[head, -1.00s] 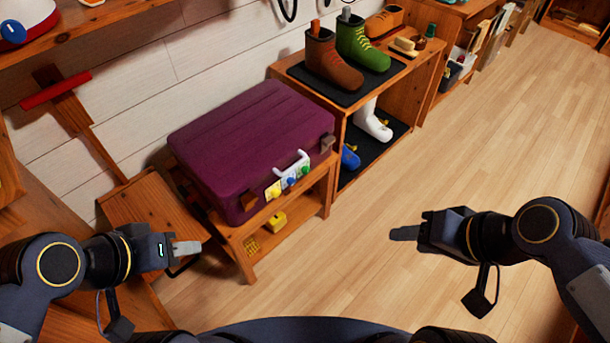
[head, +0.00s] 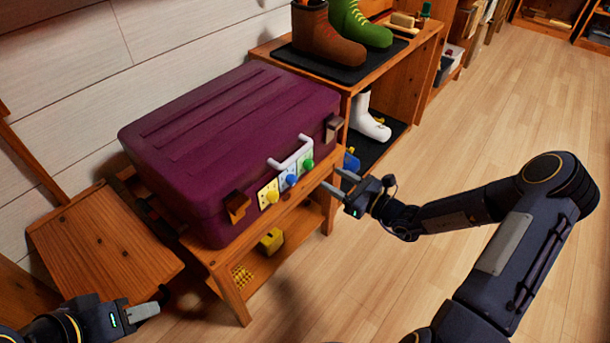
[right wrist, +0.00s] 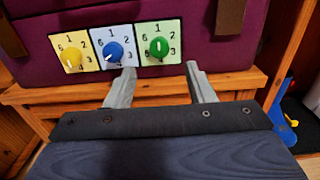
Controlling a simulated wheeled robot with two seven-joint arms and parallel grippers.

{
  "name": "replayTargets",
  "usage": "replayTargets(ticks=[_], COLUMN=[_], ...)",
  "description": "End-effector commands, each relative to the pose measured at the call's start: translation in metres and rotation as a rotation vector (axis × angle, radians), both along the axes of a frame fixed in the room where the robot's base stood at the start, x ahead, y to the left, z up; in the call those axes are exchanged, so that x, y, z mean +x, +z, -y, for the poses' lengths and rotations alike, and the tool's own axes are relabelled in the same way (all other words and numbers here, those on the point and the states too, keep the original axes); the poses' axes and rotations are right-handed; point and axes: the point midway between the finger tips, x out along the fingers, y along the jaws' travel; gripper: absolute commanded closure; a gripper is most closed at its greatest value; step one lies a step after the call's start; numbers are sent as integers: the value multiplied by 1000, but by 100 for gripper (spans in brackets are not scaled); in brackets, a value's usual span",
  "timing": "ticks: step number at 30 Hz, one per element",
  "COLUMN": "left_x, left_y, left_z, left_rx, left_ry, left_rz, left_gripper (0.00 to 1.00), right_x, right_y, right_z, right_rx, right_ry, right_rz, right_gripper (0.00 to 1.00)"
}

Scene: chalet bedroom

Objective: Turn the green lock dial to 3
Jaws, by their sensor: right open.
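The purple suitcase (head: 225,140) lies on a wooden bench, with three dial plates on its front. The green dial (head: 308,165) is the rightmost, beside the blue dial (head: 292,180) and yellow dial (head: 271,196). In the right wrist view the green dial (right wrist: 158,46) has a pale, roughly upright mark. Which number it points to is unclear. My right gripper (head: 338,182) is open and empty, just right of and below the green dial, apart from it. Its fingers (right wrist: 161,70) show below the dial in the wrist view. My left gripper (head: 152,302) is at lower left, away from the suitcase.
A white handle (head: 290,152) arches above the dials. A yellow object (head: 271,240) sits on the bench's lower shelf. A shoe rack (head: 395,75) with boots stands right of the bench. A wooden stool (head: 100,245) is at left. The floor at right is clear.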

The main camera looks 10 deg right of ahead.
Motion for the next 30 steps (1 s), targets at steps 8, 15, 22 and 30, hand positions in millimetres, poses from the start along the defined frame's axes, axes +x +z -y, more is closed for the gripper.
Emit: replayTargets(ticks=[8,15,22,30], left_x=[0,0,0,0], left_y=[-12,-21,-21,-21], left_z=[0,0,0,0], left_rx=[0,0,0,0], left_ry=[0,0,0,0], left_rz=[1,0,0,0], left_gripper=[64,64,64,64], right_x=[30,55,60,60], right_y=[-2,-1,1,1], right_z=[-24,-43,-47,-47], right_rx=[1,0,1,0], right_ry=[2,1,1,1], right_rz=[3,1,-1,0], right_gripper=[51,51,51,68])
